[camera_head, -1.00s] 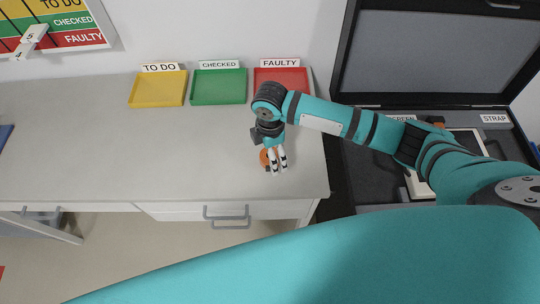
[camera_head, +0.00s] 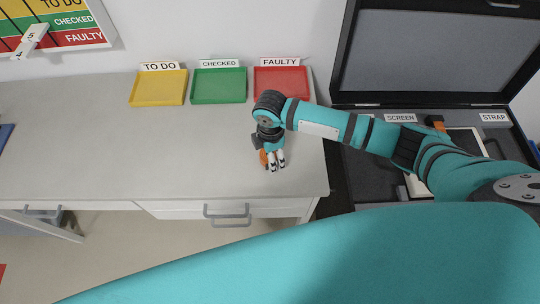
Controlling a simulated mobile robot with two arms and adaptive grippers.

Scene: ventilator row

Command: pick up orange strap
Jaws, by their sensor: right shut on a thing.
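The orange strap (camera_head: 263,158) shows as a small orange piece on the grey-white table (camera_head: 90,140), near its right front part. My right gripper (camera_head: 276,167) points down at the table and is shut on the orange strap. The fingers hide much of the strap, and I cannot tell whether it is clear of the tabletop. My left gripper is not in view.
A yellow tray (camera_head: 158,101), a green tray (camera_head: 219,99) and a red tray (camera_head: 281,95) stand along the wall. An open black case (camera_head: 343,170) is at the right, with another orange item (camera_head: 435,121) inside.

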